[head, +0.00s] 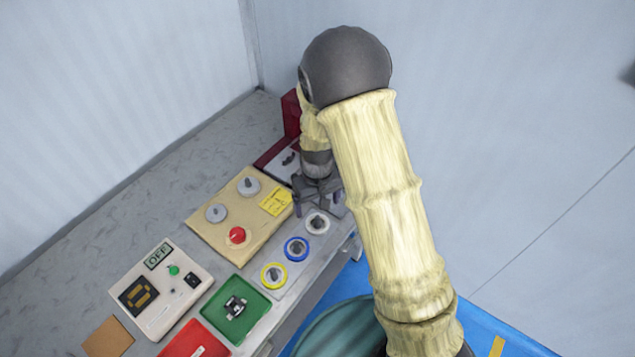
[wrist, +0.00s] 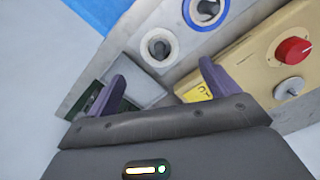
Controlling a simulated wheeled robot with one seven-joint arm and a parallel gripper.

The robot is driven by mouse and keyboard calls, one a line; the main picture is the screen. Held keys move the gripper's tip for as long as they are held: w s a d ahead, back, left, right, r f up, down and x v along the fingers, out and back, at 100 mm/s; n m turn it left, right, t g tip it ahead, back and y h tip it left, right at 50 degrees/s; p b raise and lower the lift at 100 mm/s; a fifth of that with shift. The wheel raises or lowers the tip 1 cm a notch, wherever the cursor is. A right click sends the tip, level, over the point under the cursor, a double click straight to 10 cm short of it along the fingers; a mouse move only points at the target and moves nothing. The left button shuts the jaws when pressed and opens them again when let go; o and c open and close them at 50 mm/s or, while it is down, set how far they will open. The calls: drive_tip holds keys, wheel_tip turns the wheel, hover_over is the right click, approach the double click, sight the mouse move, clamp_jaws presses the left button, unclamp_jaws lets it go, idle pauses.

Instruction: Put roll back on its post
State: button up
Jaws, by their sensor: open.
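Three rolls stand in a row on the grey strip at the bench's front edge: a yellow roll (head: 274,275), a blue roll (head: 296,248) and a white roll (head: 317,222). Each shows a dark post in its middle. The wrist view shows the white roll (wrist: 149,47) and part of the blue roll (wrist: 190,14), both around their posts. I cannot tell how fully each is seated. My gripper (head: 318,197) is just beyond the white roll, pointing down.
A beige box (head: 207,231) with grey knobs, a red knob (head: 237,235) and a yellow note (head: 275,201) stands beside the rolls. A green tray (head: 245,325), a red tray (head: 190,340) and a control panel (head: 160,310) lie nearer. A dark red upright (head: 291,115) stands behind my gripper.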

wheel_tip(320, 180, up, 9)
drive_tip(key=shift+b, duration=0.35)
drive_tip(key=shift+f, duration=0.1)
idle(0.6)
drive_tip(key=s+d+r+m+t, duration=0.1)
drive_tip(key=s+d+r+m, duration=0.1)
drive_tip(key=s+d, duration=0.4)
drive_tip(key=s+d+r+m+t, duration=0.1)
drive_tip(key=s+d+r+m, duration=0.1)
drive_tip(key=s+d+r, duration=0.2)
drive_tip(key=s+d, duration=0.2)
drive_tip(key=d, duration=0.1)
drive_tip(key=shift+s+d+t, duration=0.2)
drive_tip(key=shift+s+t, duration=0.1)
drive_tip(key=shift+s, duration=0.05)
drive_tip(key=shift+f, duration=0.1)
